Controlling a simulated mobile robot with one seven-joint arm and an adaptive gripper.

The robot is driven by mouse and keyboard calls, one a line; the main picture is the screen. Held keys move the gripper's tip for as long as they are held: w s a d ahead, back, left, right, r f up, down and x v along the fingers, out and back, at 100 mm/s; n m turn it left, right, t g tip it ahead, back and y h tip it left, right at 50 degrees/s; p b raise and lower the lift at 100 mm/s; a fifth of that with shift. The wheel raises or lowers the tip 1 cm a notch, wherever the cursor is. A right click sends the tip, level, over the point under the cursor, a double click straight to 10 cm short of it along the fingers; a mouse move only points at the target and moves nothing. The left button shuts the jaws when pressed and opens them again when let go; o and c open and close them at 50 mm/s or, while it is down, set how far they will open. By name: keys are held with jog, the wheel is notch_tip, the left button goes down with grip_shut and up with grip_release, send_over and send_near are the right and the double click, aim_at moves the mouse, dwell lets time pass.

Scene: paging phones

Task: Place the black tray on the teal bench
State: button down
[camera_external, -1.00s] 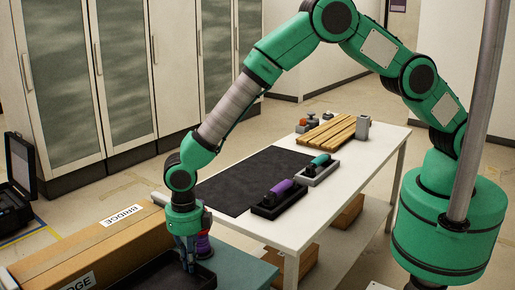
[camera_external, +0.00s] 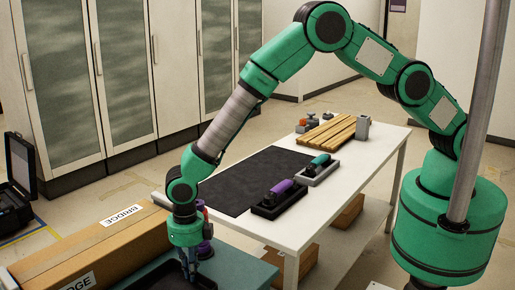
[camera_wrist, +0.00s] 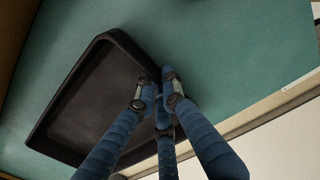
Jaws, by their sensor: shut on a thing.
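The black tray (camera_external: 150,277) is at the bottom edge of the external view, partly cut off. In the wrist view the tray (camera_wrist: 92,98) is empty, with a raised rim, and lies over the teal bench (camera_wrist: 235,50). My gripper (camera_wrist: 160,100) has its blue fingers shut on the tray's rim at one side. In the external view my gripper (camera_external: 190,268) points down over the teal bench (camera_external: 245,268). I cannot tell whether the tray touches the bench top.
A long cardboard box (camera_external: 95,245) lies left of the tray. A purple and red item (camera_external: 206,250) stands just behind my gripper. The white table (camera_external: 330,200) holds a black mat (camera_external: 235,190), two small trays with handled items and a wooden slatted board (camera_external: 327,130).

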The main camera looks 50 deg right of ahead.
jog(key=shift+f, duration=0.15)
jog(key=c, duration=1.9)
grip_release()
jog(key=shift+o, duration=0.2)
notch_tip(320, 180, up, 12)
jog(key=shift+p, duration=0.45)
jog(key=shift+r, duration=0.2)
